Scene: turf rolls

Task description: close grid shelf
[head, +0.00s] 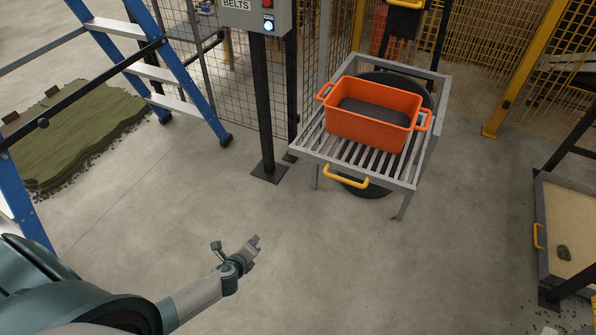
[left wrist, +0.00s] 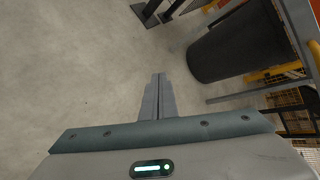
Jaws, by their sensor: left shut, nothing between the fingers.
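The grid shelf (head: 338,158) is a grey slatted rack on legs in the head view, right of centre, with a yellow handle (head: 345,180) on its front edge. It juts out toward me. An orange crate (head: 366,128) with a dark inside sits on its slats. My left gripper (head: 253,246) is in front of the shelf and to its lower left, apart from the handle. In the left wrist view its fingers (left wrist: 158,95) are together with nothing between them. My right gripper is not in view.
A dark round bin (left wrist: 235,45) stands under the shelf in the left wrist view. A black post (head: 264,110) with a control box (head: 255,15) stands left of the shelf. A blue ladder (head: 180,70) is at the left. A sand tray (head: 570,225) is at the right. The floor between is clear.

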